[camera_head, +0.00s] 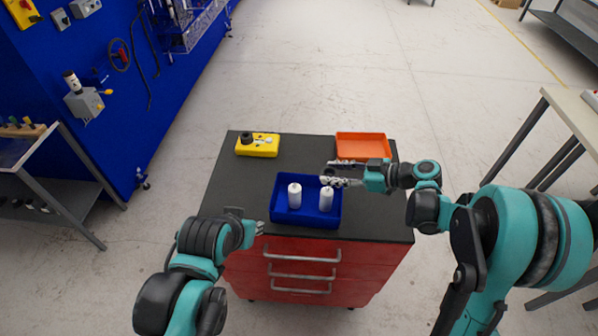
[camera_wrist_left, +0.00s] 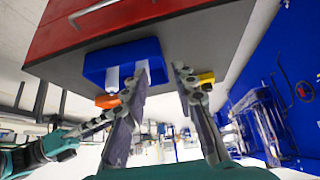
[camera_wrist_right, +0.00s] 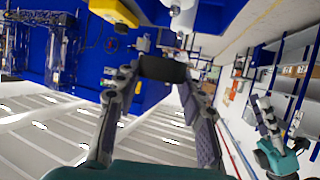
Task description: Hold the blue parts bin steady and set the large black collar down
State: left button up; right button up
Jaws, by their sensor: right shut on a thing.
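The blue parts bin (camera_head: 280,211) sits on the dark cart top, with two white cylinders (camera_head: 295,194) standing in it. My right gripper (camera_head: 328,171) is above the bin's back right part. In the right wrist view it is shut on a black collar (camera_wrist_right: 162,68), which is hard to make out in the head view. My left gripper (camera_head: 256,227) is open and low beside the bin's front left corner. In the left wrist view its fingers (camera_wrist_left: 162,72) are apart near the bin's side (camera_wrist_left: 100,68); I cannot tell whether they touch it.
A yellow block (camera_head: 262,151) with a black round part (camera_head: 246,137) on it stands at the cart's back left. An orange tray (camera_head: 364,139) lies at the back right. The cart top (camera_head: 230,185) is clear left of the bin.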

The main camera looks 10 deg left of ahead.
pick_arm(q)
jog(key=w+g, duration=0.1)
jog(key=w, duration=0.5)
jog(key=g, duration=0.1)
send_over(275, 202)
jog(key=s, duration=0.5)
notch_tip(275, 202, down, 5)
jog(key=shift+r, duration=0.15)
jog(key=shift+w+f+g, duration=0.3)
jog(key=shift+w+f, duration=0.1)
jog(key=shift+f, duration=0.1)
jog(key=x, duration=1.1)
jog(key=shift+w+a+f, duration=0.1)
jog(key=shift+w+f, duration=0.05)
jog(key=shift+f, duration=0.2)
grip_shut()
